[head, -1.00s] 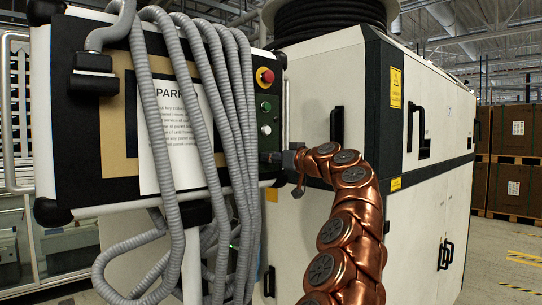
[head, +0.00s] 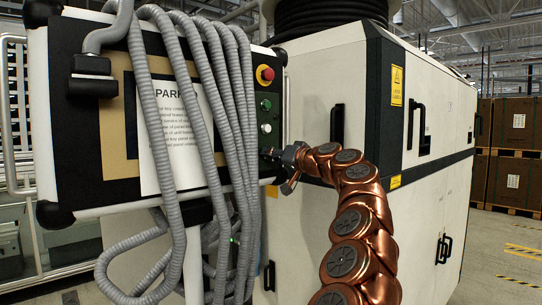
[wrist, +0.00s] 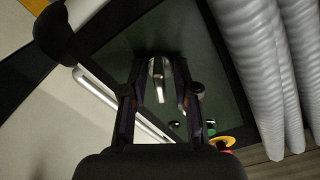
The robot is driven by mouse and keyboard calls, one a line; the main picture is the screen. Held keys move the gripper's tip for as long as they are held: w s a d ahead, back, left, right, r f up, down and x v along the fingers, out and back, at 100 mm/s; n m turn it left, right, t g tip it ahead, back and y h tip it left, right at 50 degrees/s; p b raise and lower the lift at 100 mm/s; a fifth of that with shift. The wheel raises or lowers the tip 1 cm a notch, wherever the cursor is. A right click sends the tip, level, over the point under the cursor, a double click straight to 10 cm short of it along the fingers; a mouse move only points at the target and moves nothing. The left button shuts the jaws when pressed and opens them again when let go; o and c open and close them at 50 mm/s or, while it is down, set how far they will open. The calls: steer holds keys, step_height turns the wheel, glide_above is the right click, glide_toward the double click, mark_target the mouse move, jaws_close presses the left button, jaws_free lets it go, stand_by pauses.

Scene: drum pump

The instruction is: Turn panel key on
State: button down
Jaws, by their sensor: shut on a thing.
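The panel (head: 95,185) is a dark board in a pale frame, at the left of the head view. My gripper (head: 267,154) reaches its lower right edge from the right, below the buttons. In the wrist view my gripper (wrist: 158,72) is shut on a small metallic key (wrist: 159,85), which shows between the two fingers against the dark panel face. The key's slot and exact angle are hard to make out. In the head view the key is too small to tell from the fingertips.
A red emergency stop (head: 266,74), a green button (head: 266,105) and a white button (head: 266,128) sit above my gripper. A large white cabinet (head: 330,215) stands right behind my arm.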

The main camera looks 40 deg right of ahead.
steer(key=shift+w+a+f, duration=0.1)
steer(key=c, duration=1.3)
jaws_free()
steer(key=shift+o, duration=0.2)
steer(key=s, duration=1.2)
steer(key=shift+a, duration=0.2)
steer(key=shift+a, duration=0.1)
